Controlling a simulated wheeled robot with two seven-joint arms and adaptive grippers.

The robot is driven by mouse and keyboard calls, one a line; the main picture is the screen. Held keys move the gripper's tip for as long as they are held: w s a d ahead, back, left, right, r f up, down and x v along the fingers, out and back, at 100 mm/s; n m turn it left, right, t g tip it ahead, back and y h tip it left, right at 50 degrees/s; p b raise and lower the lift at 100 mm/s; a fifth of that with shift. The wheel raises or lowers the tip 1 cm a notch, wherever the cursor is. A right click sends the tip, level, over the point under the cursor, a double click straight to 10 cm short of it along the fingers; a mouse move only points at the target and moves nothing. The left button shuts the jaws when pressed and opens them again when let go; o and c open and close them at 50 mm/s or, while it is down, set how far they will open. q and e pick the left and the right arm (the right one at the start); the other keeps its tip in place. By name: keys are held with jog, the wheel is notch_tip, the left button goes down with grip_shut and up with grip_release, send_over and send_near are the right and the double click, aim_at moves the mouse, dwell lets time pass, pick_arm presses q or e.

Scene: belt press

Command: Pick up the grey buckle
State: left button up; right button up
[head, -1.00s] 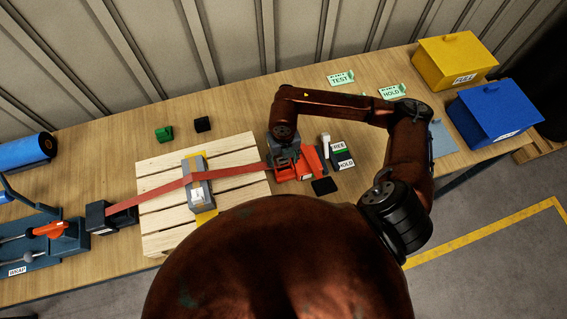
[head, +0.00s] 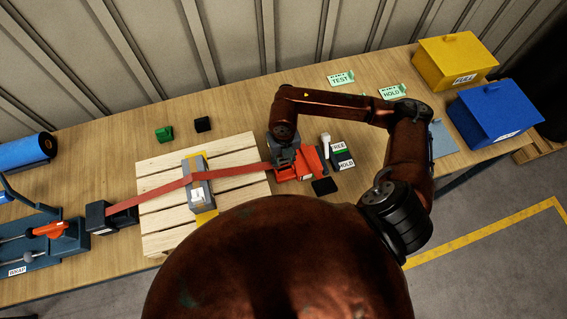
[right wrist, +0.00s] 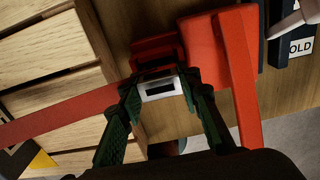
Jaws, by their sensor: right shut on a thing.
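The grey buckle (right wrist: 160,88) is a small light-grey block with a dark slot, seen in the right wrist view between my fingers. My right gripper (right wrist: 160,94) is shut on it, one green finger on each side. In the head view my right gripper (head: 284,158) is over the red device (head: 294,172) at the right end of the red strap (head: 150,192), and the buckle is hidden there. The red device also shows just beyond the buckle in the right wrist view (right wrist: 207,45). My left gripper is not in view.
The strap crosses a grey block (head: 201,186) on a wooden pallet (head: 160,165) to a black holder (head: 97,215). A black pad (head: 324,186) and a HOLD label (head: 345,164) lie at right. Yellow (head: 455,60) and blue (head: 495,110) bins stand far right.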

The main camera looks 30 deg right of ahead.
jog(key=shift+r, duration=0.1)
jog(key=shift+w+r, duration=0.1)
jog(key=shift+r, duration=0.4)
jog(key=s+a+r+b, duration=0.2)
jog(key=s+a+r, duration=0.6)
jog(key=a+r, duration=0.3)
jog(key=shift+s+a+r, duration=0.2)
jog(key=shift+r, duration=0.25)
